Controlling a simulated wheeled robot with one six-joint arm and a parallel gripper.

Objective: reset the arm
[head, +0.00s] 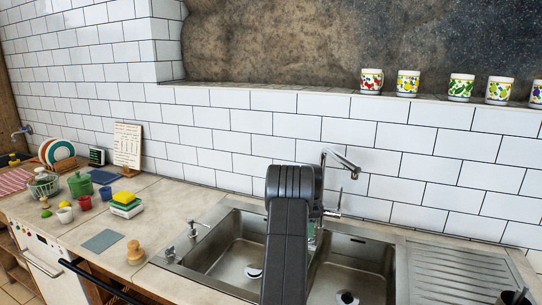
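My arm (285,235) rises in dark grey from the bottom middle of the head view, in front of the double sink. It bends at a rounded joint near the wall and the faucet. My gripper cannot be made out; the arm's far side is hidden behind its own links. No held object shows.
The steel double sink (222,258) and its faucet (341,163) are behind and beside my arm. Left on the counter are a green pot (80,185), a sponge stack (125,204), small cups and a wooden knob-like item (135,252). Several patterned mugs line the ledge (300,89).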

